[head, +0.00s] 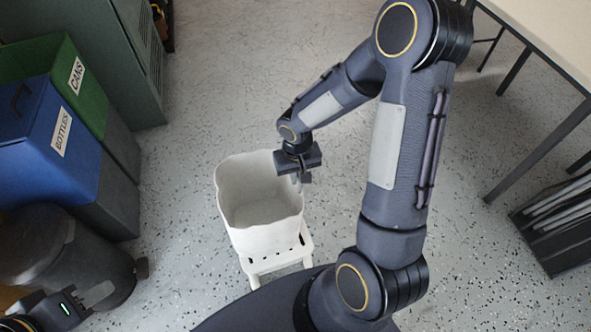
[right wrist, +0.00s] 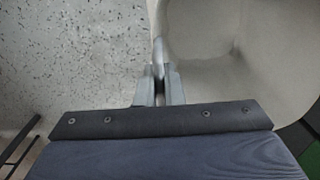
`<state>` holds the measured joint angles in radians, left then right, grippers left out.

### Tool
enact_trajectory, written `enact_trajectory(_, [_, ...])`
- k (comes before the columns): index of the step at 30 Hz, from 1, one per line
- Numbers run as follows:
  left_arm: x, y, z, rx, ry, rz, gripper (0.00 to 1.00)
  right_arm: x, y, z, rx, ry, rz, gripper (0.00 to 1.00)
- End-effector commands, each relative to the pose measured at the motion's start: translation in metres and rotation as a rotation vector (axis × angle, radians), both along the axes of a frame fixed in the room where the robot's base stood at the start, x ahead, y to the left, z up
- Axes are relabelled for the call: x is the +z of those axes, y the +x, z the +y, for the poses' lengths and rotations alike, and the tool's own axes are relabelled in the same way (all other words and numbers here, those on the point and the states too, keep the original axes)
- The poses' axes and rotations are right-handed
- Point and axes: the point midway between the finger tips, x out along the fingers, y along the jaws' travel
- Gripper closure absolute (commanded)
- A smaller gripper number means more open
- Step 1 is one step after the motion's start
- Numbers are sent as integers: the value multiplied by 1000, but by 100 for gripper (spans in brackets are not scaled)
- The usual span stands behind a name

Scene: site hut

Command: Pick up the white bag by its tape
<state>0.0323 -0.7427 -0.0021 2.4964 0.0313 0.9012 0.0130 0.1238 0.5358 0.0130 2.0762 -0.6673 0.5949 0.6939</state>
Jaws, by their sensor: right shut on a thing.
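The white bag (head: 262,240) is open at the top, with a wavy rim, and sits upright on a small white stand. In the right wrist view its pale wall and inside (right wrist: 215,50) fill the right half. My right gripper (head: 299,181) is at the bag's right rim, pointing down. In the right wrist view the right gripper (right wrist: 159,88) is shut on a thin pale strip at the rim, which looks like the bag's tape; the fingers hide most of it. My left gripper (head: 22,322) is partly in view at the bottom left corner, away from the bag; its fingers do not show clearly.
The white stand (head: 284,260) is under the bag. A blue bottles bin (head: 45,150), a green cans bin (head: 85,95) and a dark round bin (head: 75,255) stand at the left. A table (head: 555,35) and a black rack (head: 560,225) are at the right. Speckled floor around the bag is clear.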

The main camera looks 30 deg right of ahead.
Motion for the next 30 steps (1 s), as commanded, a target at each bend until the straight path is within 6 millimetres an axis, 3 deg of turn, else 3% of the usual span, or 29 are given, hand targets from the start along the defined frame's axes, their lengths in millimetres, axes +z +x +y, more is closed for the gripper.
enact_trajectory(30, [64, 0, 0, 0, 0, 0, 64, 82, 0, 0, 0, 0, -1, 100])
